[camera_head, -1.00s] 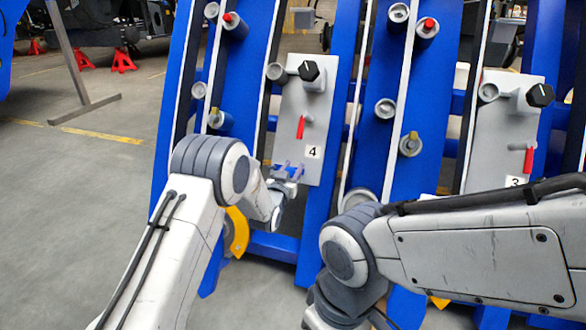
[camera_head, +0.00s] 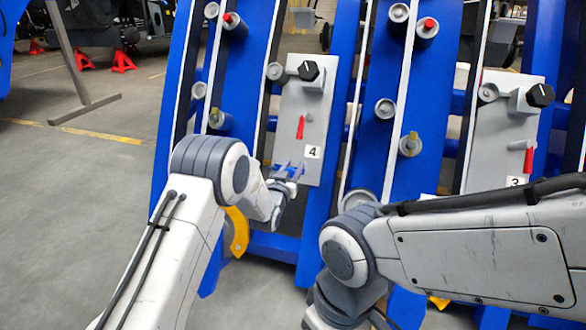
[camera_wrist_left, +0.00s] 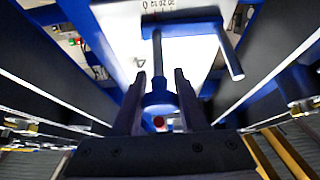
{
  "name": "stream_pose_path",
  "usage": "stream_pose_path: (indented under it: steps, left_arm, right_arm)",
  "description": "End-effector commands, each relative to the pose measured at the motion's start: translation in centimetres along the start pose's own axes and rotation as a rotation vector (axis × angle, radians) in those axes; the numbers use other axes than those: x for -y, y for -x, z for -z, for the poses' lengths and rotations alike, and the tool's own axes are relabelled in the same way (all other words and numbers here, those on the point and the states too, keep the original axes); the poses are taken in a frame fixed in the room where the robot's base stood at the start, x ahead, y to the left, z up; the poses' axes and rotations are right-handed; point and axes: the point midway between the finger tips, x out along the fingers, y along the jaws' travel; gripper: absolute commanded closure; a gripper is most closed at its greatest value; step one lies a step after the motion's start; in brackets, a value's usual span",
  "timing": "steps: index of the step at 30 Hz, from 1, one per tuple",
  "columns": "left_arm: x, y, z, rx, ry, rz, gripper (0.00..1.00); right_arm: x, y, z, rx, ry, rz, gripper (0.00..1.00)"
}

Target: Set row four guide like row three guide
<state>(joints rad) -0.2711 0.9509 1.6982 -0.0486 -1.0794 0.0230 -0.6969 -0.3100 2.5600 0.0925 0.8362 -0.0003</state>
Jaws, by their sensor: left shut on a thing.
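The row four panel (camera_head: 292,100) is a grey plate with a "4" label, a black knob (camera_head: 308,70) and a red pointer (camera_head: 300,127). My left gripper (camera_head: 289,176) is at its lower end. A scale (camera_wrist_left: 162,5) with numbers lies behind the handle. The row three panel (camera_head: 495,135) has a black knob (camera_head: 540,95) and a red pointer (camera_head: 528,160). My right gripper is out of view.
Blue uprights (camera_head: 385,60) with white edge strips flank the panels. Grey rollers (camera_head: 385,108) stick out between them. A yellow part (camera_head: 238,232) shows below my left wrist. My right forearm crosses the lower right.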

Motion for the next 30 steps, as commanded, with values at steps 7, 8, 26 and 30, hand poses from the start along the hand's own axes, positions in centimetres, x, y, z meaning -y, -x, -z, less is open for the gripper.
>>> stream_pose_path:
  steps: [7,8,26,30]
  left_arm:
    - [0.0,0.1,-0.1,0.003,0.000,-0.001,1.00]
    - [0.0,0.1,-0.1,0.003,0.000,-0.001,1.00]
    - [2.7,0.0,-0.1,0.002,0.001,0.006,0.30]
    - [2.6,0.0,-0.1,0.002,0.001,0.003,0.30]
  right_arm:
    - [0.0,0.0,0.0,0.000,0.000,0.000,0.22]
    - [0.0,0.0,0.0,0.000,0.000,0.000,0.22]
    - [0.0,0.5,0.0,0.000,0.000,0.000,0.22]
    - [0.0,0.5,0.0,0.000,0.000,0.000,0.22]
